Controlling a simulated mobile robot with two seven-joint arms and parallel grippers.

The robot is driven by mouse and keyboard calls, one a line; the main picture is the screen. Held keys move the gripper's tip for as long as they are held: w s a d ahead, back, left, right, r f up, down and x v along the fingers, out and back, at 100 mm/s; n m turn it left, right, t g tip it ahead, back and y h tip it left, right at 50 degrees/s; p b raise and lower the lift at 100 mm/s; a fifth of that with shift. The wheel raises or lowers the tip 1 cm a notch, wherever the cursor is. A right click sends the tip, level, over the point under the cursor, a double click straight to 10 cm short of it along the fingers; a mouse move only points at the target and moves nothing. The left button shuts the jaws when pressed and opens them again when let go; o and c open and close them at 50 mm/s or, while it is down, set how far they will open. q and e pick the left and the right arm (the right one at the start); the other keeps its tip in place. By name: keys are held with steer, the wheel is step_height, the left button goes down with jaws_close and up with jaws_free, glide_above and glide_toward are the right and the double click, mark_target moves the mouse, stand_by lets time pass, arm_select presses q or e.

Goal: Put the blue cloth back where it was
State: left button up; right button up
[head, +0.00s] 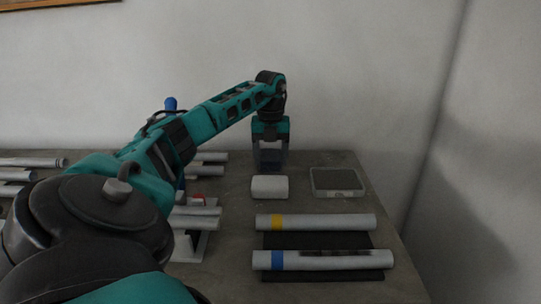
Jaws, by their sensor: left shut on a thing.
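No other blue cloth shows. My right gripper is out of view.
A flat grey tray-like box (338,182) lies right of the gripper. Two white tubes, one with a yellow band (325,221) and one with a blue band (330,260), lie in front on a dark mat (318,241). More tubes (28,162) lie left. A wall stands behind.

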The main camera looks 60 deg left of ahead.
mark_target(271, 155)
arm_select(q)
steer(key=o, duration=0.7)
steer(key=shift+f, duration=0.1)
steer(key=shift+o, duration=1.2)
step_height(271, 155, up, 12)
steer(key=p, duration=0.2)
steer(key=shift+r, duration=0.2)
